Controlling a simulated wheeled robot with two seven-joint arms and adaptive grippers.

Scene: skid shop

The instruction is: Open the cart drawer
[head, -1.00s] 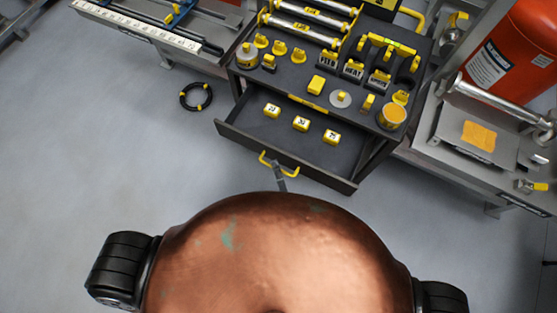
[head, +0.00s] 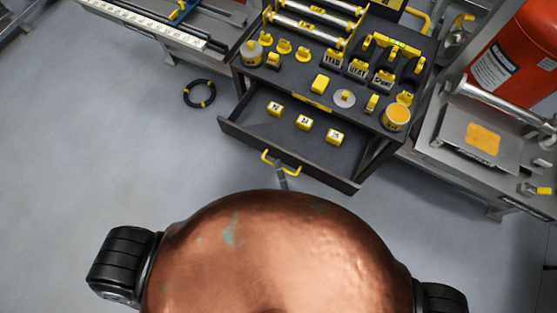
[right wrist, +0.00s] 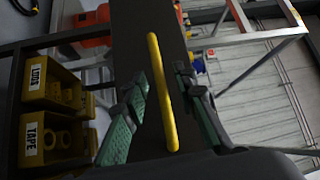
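The dark cart (head: 300,92) stands upper middle in the head view. Its drawer (head: 248,138) is pulled well out toward me, and its inside shows. The yellow bar handle (head: 281,165) is on the drawer's front. My right gripper (head: 282,174) is at the handle, mostly hidden behind my copper-coloured body. In the right wrist view, the handle (right wrist: 162,92) lies between the two green-padded fingers of my right gripper (right wrist: 160,100). The fingers are apart, with dark gaps beside the handle. My left gripper is not in view.
Three yellow numbered blocks (head: 304,123) lie in the drawer. Yellow tools and a cup (head: 396,117) stand on the cart top. A black ring (head: 199,94) lies on the floor. A grey bench (head: 455,150) and red cylinder (head: 515,65) are at right. Floor at left is clear.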

